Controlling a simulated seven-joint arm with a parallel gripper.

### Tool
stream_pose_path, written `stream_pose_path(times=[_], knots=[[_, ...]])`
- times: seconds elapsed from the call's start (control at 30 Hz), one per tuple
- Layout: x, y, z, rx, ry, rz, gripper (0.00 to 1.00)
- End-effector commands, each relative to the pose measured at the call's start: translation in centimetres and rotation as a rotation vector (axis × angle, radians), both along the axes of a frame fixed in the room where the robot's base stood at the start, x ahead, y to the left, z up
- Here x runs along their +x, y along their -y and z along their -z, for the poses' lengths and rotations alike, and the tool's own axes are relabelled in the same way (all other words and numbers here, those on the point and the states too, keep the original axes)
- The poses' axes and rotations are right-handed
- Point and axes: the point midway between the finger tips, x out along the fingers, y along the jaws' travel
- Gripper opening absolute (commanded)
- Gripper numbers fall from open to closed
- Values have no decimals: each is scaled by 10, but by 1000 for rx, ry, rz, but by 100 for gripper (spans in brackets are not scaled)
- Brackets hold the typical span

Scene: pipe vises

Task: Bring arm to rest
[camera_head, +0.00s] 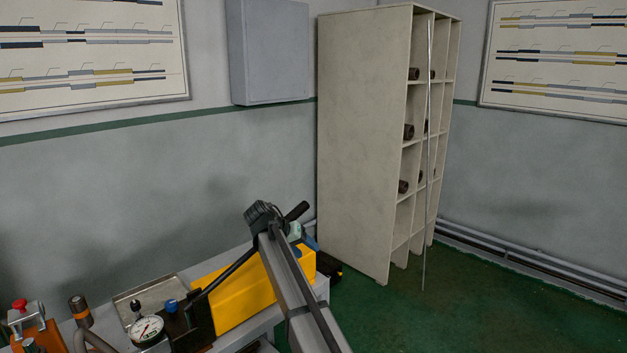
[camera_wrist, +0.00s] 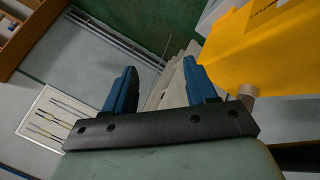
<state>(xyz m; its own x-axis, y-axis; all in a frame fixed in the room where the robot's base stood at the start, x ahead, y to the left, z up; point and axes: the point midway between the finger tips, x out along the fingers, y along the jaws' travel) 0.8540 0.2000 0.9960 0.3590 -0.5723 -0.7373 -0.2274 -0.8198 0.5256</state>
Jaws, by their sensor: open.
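My arm rises from the bottom of the head view, with its end over the bench near the yellow box (camera_head: 243,298). My gripper (camera_wrist: 160,85) shows in the wrist view with two blue fingers spread apart and nothing between them. In the head view only a bit of blue finger shows past the arm, and the rest of the gripper is hidden. The yellow box also shows in the wrist view (camera_wrist: 250,52), to the right of the fingers and close to them. I cannot tell whether they touch.
On the bench stand a metal tray (camera_head: 150,293), a dial gauge (camera_head: 147,329) and a red-topped device (camera_head: 20,318). A tall shelf (camera_head: 362,140) with dark pipe pieces stands behind. The green floor (camera_head: 465,305) at right is clear.

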Motion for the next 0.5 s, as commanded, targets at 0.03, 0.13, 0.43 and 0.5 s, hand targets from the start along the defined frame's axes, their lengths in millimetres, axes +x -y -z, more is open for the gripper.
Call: stream_pose_path(times=[0.03,0.13,0.43,0.5], knots=[[-7,11,28,2,-33,-4,57],[-18,25,75,11,-93,-15,57],[-66,71,205,55,-267,-41,57],[-81,82,233,68,-307,-44,57]])
